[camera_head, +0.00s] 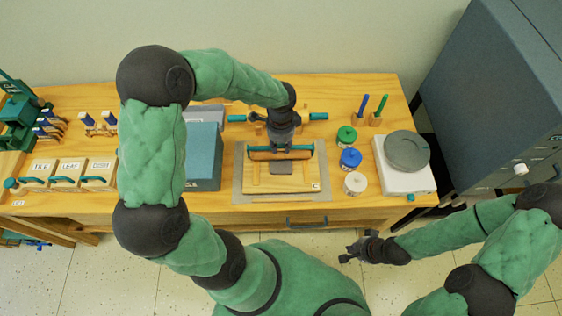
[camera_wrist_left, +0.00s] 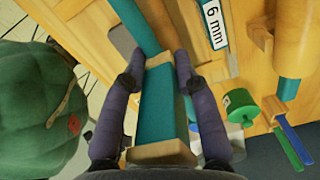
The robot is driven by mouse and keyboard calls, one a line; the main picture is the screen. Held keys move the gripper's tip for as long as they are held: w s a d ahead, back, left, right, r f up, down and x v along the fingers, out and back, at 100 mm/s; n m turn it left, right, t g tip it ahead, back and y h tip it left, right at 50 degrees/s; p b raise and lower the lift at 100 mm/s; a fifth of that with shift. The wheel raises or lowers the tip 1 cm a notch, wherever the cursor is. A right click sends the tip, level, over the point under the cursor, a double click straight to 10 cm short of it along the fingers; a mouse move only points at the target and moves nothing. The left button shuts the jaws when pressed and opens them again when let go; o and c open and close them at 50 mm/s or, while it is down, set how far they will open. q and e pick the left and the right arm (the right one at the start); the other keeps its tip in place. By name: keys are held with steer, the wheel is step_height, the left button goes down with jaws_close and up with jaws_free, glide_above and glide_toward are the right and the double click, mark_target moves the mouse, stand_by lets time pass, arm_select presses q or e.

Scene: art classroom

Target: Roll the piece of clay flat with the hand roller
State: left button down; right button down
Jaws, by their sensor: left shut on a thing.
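The grey piece of clay (camera_head: 282,168) lies on a wooden board (camera_head: 300,184) with raised strips at its sides. It also shows in the left wrist view (camera_wrist_left: 122,40). My left gripper (camera_head: 281,146) is over the far part of the board, shut on the hand roller (camera_head: 262,155), a wooden piece with teal parts. In the wrist view its fingers (camera_wrist_left: 160,62) are on either side of the roller's teal grip (camera_wrist_left: 164,105). The roller is just beyond the clay; contact is unclear. My right gripper (camera_head: 354,250) is empty, apparently open, off the table's front edge.
A grey mat (camera_head: 239,190) lies under the board. Green (camera_head: 346,135), blue (camera_head: 350,158) and white (camera_head: 355,183) pots stand to its right, then a white stand (camera_head: 407,184) with a grey disc. A teal-ended rod (camera_head: 318,116) lies behind.

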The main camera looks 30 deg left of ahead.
arm_select(q)
steer(key=shift+s+d+f, duration=0.1)
steer(key=shift+s+d, duration=0.3)
steer(key=shift+s, duration=0.25)
steer(key=shift+s+d+f, duration=0.1)
steer(key=shift+s+d, duration=0.25)
steer(key=shift+s, duration=0.25)
steer(key=shift+s+d+r, duration=0.1)
steer(key=shift+s+d, duration=0.25)
steer(key=shift+s, duration=0.2)
steer(key=shift+s+d+r, duration=0.1)
steer(key=shift+s+d, duration=0.25)
steer(key=shift+s, duration=0.2)
steer(key=shift+w+a+f, duration=0.1)
steer(key=shift+w, duration=0.05)
steer(key=shift+w+a+f, duration=0.2)
steer(key=shift+w+a, duration=0.15)
steer(key=shift+w, duration=0.2)
steer(key=shift+w+a+f, duration=0.15)
steer(key=shift+w+a, duration=0.2)
steer(key=shift+w, duration=0.3)
steer(key=shift+w+a+r+p, duration=0.15)
steer(key=shift+w+a+p, duration=0.1)
steer(key=shift+w+a, duration=0.35)
steer(key=shift+w+a+r+p, duration=0.1)
steer(key=shift+w+a+p, duration=0.15)
steer(key=shift+w, duration=0.5)
